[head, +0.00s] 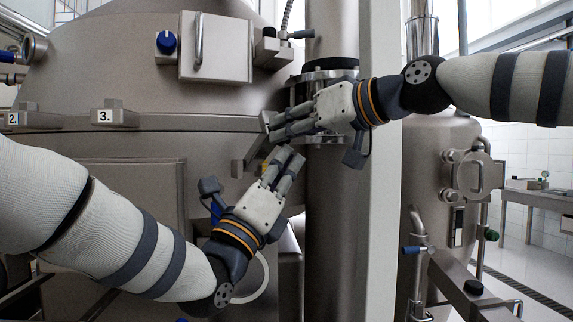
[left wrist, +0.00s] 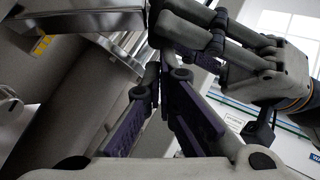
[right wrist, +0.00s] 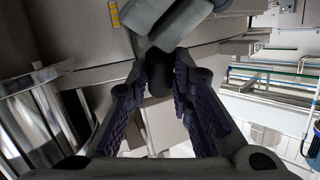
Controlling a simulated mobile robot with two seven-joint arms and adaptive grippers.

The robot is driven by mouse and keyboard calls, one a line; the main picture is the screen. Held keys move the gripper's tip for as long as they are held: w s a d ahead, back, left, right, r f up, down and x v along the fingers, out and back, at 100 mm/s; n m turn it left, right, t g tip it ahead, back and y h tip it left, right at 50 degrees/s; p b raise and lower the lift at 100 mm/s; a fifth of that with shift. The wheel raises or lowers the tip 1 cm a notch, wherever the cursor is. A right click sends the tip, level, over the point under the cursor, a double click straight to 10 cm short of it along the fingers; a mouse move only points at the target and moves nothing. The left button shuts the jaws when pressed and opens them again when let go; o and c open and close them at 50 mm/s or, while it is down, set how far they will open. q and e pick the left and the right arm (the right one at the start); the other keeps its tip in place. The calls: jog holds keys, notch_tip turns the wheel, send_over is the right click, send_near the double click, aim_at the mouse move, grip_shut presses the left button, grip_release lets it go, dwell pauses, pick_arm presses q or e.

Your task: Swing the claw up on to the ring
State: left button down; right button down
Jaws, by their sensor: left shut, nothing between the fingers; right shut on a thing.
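The ring (head: 190,124) is the horizontal band around the big steel vessel. A grey metal claw (head: 250,160) shows at the right side of the vessel, slanting below the band. My right gripper (head: 272,127) is at the band's right end, its fingers shut on the claw; the contact is partly hidden by the fingers. My left gripper (head: 292,157) is just below it, shut and empty, its fingertips pointing up beside the right fingers. The left fingers show close ahead in the right wrist view (right wrist: 175,20). My right gripper shows at the upper right of the left wrist view (left wrist: 235,60).
Claws numbered 2 (head: 32,119) and 3 (head: 115,117) lie on the band at left. A box with a blue knob (head: 215,45) sits above. A steel column (head: 335,200) stands close at right. A small yellow label (head: 264,165) is near the left fingers.

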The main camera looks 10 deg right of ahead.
jog(key=shift+r, duration=0.2)
jog(key=shift+a, duration=0.1)
pick_arm(q)
jog(key=shift+w+a+r+n+y, duration=0.15)
jog(key=shift+a+r+n+y, duration=0.15)
jog(key=shift+r, duration=0.25)
jog(key=shift+w+a+r+n+y, duration=0.1)
jog(key=shift+w+r+n+y, duration=0.1)
jog(key=shift+r+n, duration=0.25)
pick_arm(e)
jog(key=shift+f, duration=0.15)
pick_arm(q)
jog(key=shift+d+r+t, duration=0.1)
jog(key=shift+r+t, duration=0.05)
jog(key=shift+t, duration=0.25)
pick_arm(e)
jog(key=c, duration=1.4)
grip_release()
jog(key=shift+f, duration=0.1)
pick_arm(q)
jog(key=shift+s, duration=0.1)
